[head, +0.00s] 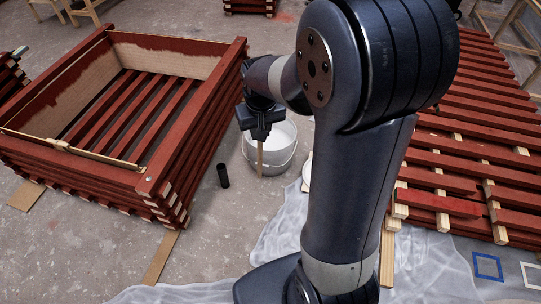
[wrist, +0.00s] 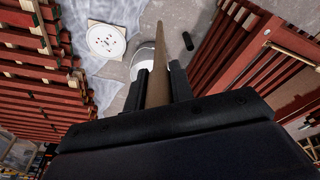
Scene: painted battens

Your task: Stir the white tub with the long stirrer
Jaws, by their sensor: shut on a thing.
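The white tub (head: 284,160) stands on the concrete floor near the middle of the head view, open at the top, with a pale inside. My gripper (head: 261,133) is shut on the long stirrer (head: 260,160), a pale wooden stick that points down. In the head view the stirrer crosses in front of the tub's outer wall, its lower end near the tub's base, so it shows outside the tub. In the wrist view the stirrer (wrist: 160,60) runs out from between my fingers (wrist: 157,85), and the tub (wrist: 142,55) is partly hidden behind it and a finger.
A red slatted crate (head: 195,135) stands left of the tub. A small dark cylinder (head: 223,176) stands between them on the floor. Red battens (head: 465,150) lie on supports at right. A white round lid (wrist: 106,40) lies near plastic sheeting (head: 285,230).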

